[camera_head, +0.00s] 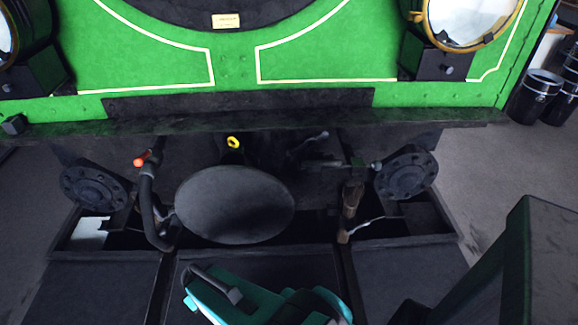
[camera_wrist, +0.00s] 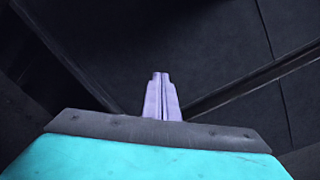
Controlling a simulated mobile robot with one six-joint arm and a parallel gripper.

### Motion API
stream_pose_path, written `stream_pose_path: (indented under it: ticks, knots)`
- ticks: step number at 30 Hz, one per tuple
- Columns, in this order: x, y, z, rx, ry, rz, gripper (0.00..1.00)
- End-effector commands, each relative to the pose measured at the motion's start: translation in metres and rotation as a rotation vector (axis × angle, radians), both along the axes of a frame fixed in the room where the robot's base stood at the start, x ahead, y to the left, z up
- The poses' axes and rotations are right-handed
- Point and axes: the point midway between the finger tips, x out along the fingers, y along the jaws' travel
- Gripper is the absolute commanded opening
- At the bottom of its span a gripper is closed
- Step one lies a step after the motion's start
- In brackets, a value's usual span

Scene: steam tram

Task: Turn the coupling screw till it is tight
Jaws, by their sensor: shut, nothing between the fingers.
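The green steam tram's front (camera_head: 300,50) fills the top of the head view. A large dark oval buffer plate (camera_head: 235,205) stands at its middle, below the beam. A small yellow ring-shaped part (camera_head: 233,143) shows just above the plate. I cannot pick out the coupling screw with certainty; the area behind the plate is dark and partly hidden. My gripper (camera_wrist: 160,76) is shut and empty in the wrist view, over dark panels. In the head view my teal wrist is at the bottom middle, below and apart from the oval plate.
A hose with a red tap (camera_head: 147,159) hangs left of the plate. A brownish pipe (camera_head: 350,203) hangs to its right. Round flanged parts (camera_head: 407,174) sit on both sides. Dark sunken panels (camera_head: 97,292) lie in front. Black bins (camera_head: 538,94) stand far right.

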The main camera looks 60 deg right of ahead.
Motion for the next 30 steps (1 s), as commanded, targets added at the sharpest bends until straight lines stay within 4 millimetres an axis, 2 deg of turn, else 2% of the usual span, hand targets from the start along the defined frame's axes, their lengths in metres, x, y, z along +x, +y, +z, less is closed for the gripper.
stream_pose_path:
  ticks: [1,12,21,30]
  knots:
    - [0.011,-0.010,-0.016,-0.011,-0.037,-0.010,0.00]
    - [0.083,-0.082,-0.049,-0.099,-0.299,-0.063,0.00]
    - [0.130,-0.147,-0.062,-0.185,-0.506,-0.095,0.00]
    - [0.163,-0.211,-0.063,-0.281,-0.700,-0.118,0.00]
